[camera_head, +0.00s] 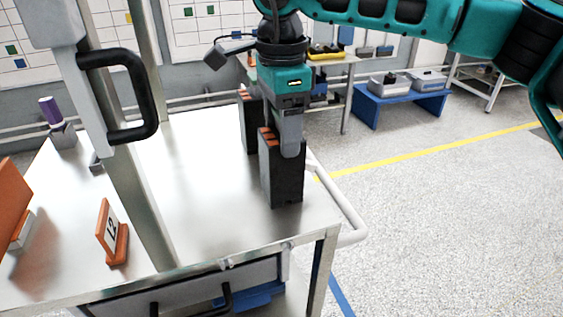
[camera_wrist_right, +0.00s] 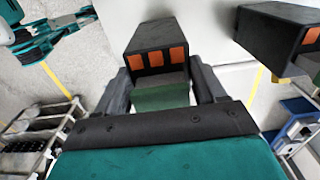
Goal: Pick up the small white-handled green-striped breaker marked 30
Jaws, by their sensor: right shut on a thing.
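The breaker (camera_head: 285,187) is a tall dark block with orange squares along its top edge. It stands upright at the right end of the metal table, and I cannot tell whether its base touches the top. My right gripper (camera_head: 290,150) comes down from above and is shut on it. In the right wrist view the breaker (camera_wrist_right: 157,50) sits between the two fingers, with a green band (camera_wrist_right: 161,97) near the palm. The fingers hide part of its sides. No number or white handle can be made out. My left gripper is not identifiable in either view.
A similar dark breaker (camera_head: 250,135) stands close behind; the wrist view shows it at right (camera_wrist_right: 285,38). A post and black handle (camera_head: 150,95) rise at left. An orange sign (camera_head: 112,235) stands in front. The table's middle is clear; a white rail (camera_head: 343,205) edges its right end.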

